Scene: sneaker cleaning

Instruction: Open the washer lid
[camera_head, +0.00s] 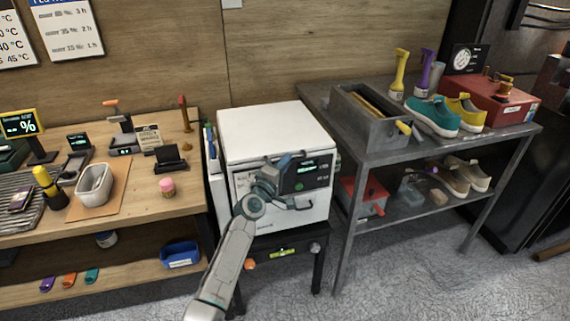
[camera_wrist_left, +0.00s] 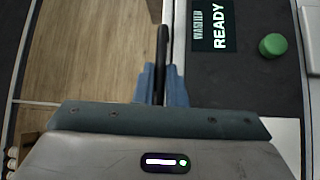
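The washer (camera_head: 290,215) is a white box in the middle of the head view, and its flat white lid (camera_head: 272,125) lies closed on top. A dark front panel with a lit display (camera_head: 310,168) reads "WASHER READY" in the left wrist view (camera_wrist_left: 222,30). A green button (camera_wrist_left: 272,45) is beside it. My left gripper (camera_head: 288,160) is at the washer's front, below the lid's front edge. In the left wrist view its blue fingers (camera_wrist_left: 161,85) are on both sides of a black bar handle (camera_wrist_left: 162,50), with no clear gap. My right gripper is not in view.
A wooden workbench (camera_head: 130,220) with tools and a white tub stands left of the washer. A grey metal table (camera_head: 375,150) with a metal bin, teal and yellow shoes and a red box stands right. The space above the lid is clear.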

